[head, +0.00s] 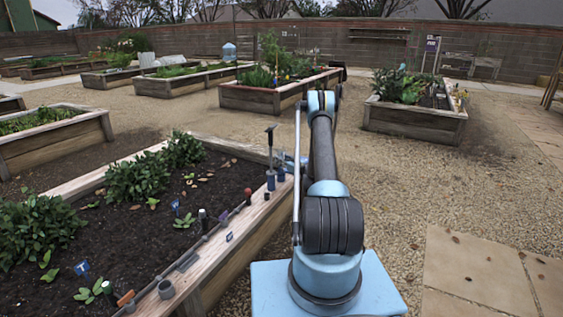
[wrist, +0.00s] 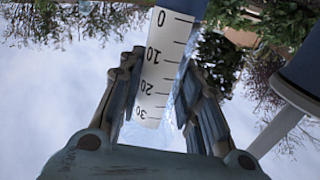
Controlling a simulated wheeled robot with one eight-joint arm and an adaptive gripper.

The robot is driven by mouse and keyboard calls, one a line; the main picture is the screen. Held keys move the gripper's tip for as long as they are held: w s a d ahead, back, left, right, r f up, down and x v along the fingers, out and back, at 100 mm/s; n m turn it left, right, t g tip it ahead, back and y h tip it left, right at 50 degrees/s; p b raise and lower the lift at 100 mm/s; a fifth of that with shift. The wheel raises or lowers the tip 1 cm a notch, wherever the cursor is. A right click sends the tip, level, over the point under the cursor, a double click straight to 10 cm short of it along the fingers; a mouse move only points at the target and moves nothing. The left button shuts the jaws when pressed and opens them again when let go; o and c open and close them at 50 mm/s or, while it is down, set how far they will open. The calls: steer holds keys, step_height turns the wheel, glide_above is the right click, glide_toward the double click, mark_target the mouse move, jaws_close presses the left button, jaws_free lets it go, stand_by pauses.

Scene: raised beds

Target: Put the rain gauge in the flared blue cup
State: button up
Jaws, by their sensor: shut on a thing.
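The rain gauge (wrist: 158,65) is a clear tube with a white scale strip marked 0 to 30. In the wrist view, which is upside down, my gripper (wrist: 160,90) is shut on it, with a finger on each side. The gauge's 0 end points down in the world, at a blue cup (wrist: 188,6); I cannot tell whether it is inside the rim. In the head view my gripper (head: 288,162) is small, above the bed's far corner, just over a blue cup (head: 281,175). Another blue cup (head: 270,184) is beside it. Which cup flares is unclear.
A dark T-handled tool (head: 270,145) stands upright in the left cup, close to my gripper. Open gravel lies to the right.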

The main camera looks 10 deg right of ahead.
mark_target(283, 155)
steer(key=shift+a+f, duration=0.1)
steer(key=shift+f, duration=1.85)
steer(key=o, duration=1)
steer(key=o, duration=0.5)
steer(key=shift+r, duration=3.5)
